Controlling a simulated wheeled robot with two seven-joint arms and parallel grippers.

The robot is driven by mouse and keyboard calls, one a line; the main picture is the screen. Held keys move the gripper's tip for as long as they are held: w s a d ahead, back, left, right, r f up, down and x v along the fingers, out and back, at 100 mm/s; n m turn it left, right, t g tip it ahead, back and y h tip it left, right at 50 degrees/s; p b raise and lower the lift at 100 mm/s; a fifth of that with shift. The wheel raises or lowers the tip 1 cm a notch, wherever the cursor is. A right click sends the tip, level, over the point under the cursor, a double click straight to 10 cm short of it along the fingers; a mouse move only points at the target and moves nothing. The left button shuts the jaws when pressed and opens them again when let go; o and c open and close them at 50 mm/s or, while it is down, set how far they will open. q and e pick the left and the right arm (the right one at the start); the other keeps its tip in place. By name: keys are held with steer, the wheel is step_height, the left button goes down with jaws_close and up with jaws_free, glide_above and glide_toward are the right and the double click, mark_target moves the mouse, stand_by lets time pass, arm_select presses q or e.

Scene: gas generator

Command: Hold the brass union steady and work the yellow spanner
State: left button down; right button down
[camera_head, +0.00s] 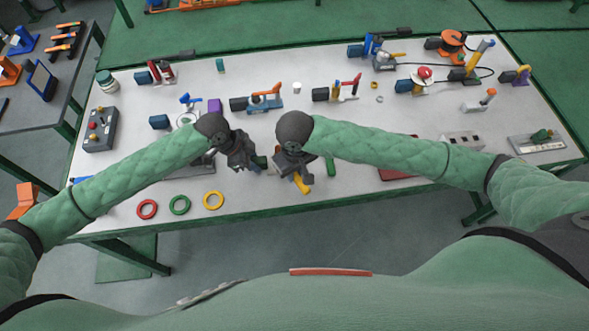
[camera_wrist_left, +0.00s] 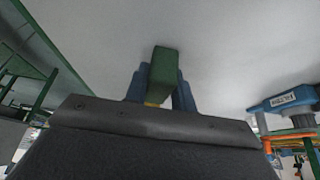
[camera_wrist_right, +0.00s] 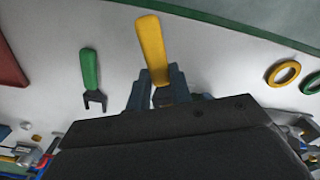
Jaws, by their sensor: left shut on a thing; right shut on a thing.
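My left gripper (camera_head: 254,166) is at the table's middle front, shut on a green block-like piece. In the left wrist view the green piece (camera_wrist_left: 166,72) stands between the blue-grey fingers, with a small brass-coloured bit (camera_wrist_left: 152,104) at its base. I cannot tell whether that bit is the brass union. My right gripper (camera_head: 299,180), close to the right of the left one, is shut on the yellow spanner (camera_head: 303,185). In the right wrist view the yellow spanner's handle (camera_wrist_right: 151,48) sticks out beyond the fingers; its lower end is partly hidden between them.
A green-handled spanner with a dark forked head (camera_wrist_right: 90,72) lies beside the yellow one. Red (camera_head: 147,209), green (camera_head: 179,205) and yellow (camera_head: 213,200) rings lie at the front left. A blue-and-orange device (camera_head: 264,100) stands behind my grippers. The front table edge is near.

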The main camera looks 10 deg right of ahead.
steer(key=shift+n, duration=0.4)
steer(key=shift+s+d, duration=0.35)
steer(key=shift+s, duration=0.45)
steer(key=shift+s+d, duration=0.35)
steer(key=shift+s, duration=0.4)
steer(key=shift+s+d, duration=0.35)
steer(key=shift+s, duration=0.45)
steer(key=shift+r, duration=0.1)
steer(key=shift+r, duration=2.4)
steer(key=shift+s+d+f+m, duration=0.2)
steer(key=shift+s+d+f, duration=0.05)
steer(key=shift+s+f, duration=0.3)
steer(key=shift+s+d+f+m, duration=0.25)
steer(key=shift+s+f, duration=0.2)
steer(key=shift+s, duration=0.2)
steer(key=shift+f, duration=0.1)
